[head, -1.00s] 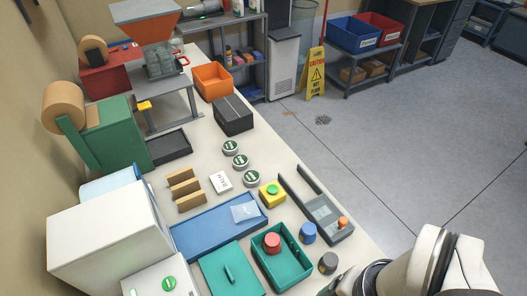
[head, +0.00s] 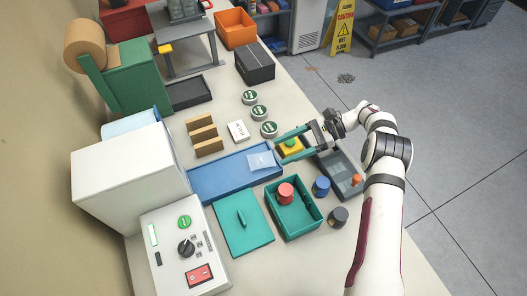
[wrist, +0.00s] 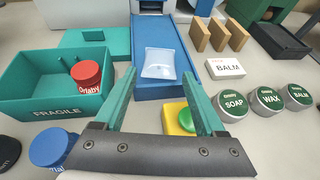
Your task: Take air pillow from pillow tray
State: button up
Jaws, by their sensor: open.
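The air pillow (head: 260,161) is a small clear, pale pouch lying at the near end of the blue pillow tray (head: 225,181). In the wrist view the air pillow (wrist: 160,63) lies flat on the tray (wrist: 153,104), ahead of my fingertips. My gripper (head: 282,149) has teal fingers and is open and empty, above the table by the yellow block with a green button. In the wrist view my gripper (wrist: 164,90) shows its fingers spread, with the pillow seen in the gap between them and apart from both.
A teal bin (wrist: 38,88) marked FRAGILE holds a red-lidded jar (wrist: 86,74). The yellow button block (wrist: 183,120) is beside my right finger. Tins (wrist: 234,104), a BALM box (wrist: 225,68) and brown dividers (wrist: 216,35) stand right. A blue jar (head: 321,187) stands near the bin.

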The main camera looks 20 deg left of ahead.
aim_at(272, 156)
jog(key=x, duration=0.6)
jog(key=shift+s+a, duration=0.1)
jog(key=c, duration=1)
jog(key=shift+o, duration=0.2)
